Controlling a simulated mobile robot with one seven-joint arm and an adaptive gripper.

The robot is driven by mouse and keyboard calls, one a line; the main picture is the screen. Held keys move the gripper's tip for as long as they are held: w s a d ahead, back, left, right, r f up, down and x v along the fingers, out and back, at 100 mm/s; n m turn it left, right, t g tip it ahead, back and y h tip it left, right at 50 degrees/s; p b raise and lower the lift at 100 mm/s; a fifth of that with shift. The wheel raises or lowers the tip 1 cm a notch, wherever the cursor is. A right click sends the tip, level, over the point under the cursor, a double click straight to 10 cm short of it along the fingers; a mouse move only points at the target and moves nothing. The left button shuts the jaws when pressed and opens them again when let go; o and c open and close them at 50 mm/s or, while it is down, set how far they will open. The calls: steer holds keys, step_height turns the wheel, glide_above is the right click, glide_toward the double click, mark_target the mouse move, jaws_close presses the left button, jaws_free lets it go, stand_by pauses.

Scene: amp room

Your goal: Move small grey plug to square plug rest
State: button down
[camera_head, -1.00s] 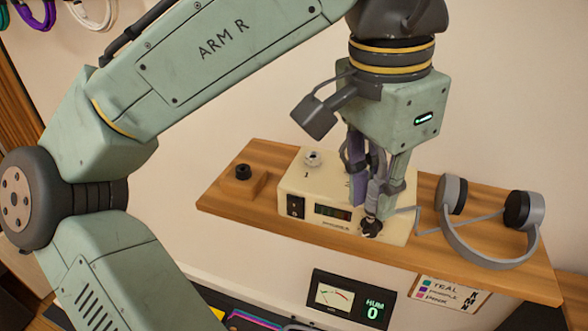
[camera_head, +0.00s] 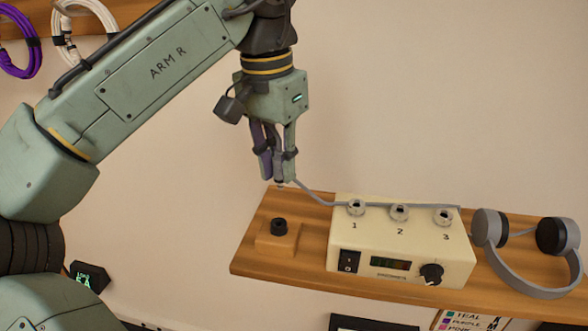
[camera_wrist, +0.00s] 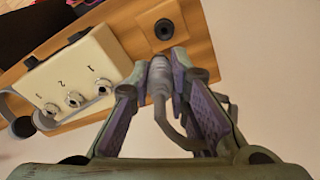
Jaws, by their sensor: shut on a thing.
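My gripper (camera_head: 279,180) is shut on the small grey plug, which hangs tip down above the shelf. In the wrist view the grey plug (camera_wrist: 159,78) sits between the two purple-padded fingers, with its grey cable looping off beside it. The square plug rest (camera_head: 275,235) is a wooden block with a black round socket (camera_head: 279,226) on top, at the left end of the shelf. It also shows in the wrist view (camera_wrist: 150,48), ahead of the plug tip. The plug is apart from the rest, above it in the head view.
A cream headphone amp (camera_head: 340,240) with sockets 1, 2, 3, a switch and a knob stands right of the rest. Grey headphones (camera_head: 490,225) lie on the shelf's right end. The cable runs behind the amp's sockets. The wall (camera_head: 400,100) above is clear.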

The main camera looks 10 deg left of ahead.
steer(key=shift+w+a+f, duration=0.1)
steer(key=shift+w+a, duration=0.05)
steer(key=shift+a, duration=0.2)
steer(key=shift+d+f+b, duration=0.1)
steer(key=shift+f+b, duration=0.3)
steer(key=shift+f, duration=2.25)
steer(key=shift+f+b, duration=1.1)
steer(key=shift+f, duration=0.45)
steer(key=c, duration=1.4)
jaws_free()
steer(key=shift+c, duration=0.2)
step_height(320, 180, up, 7)
steer(key=shift+s+a+r, duration=0.2)
steer(key=shift+s, duration=0.25)
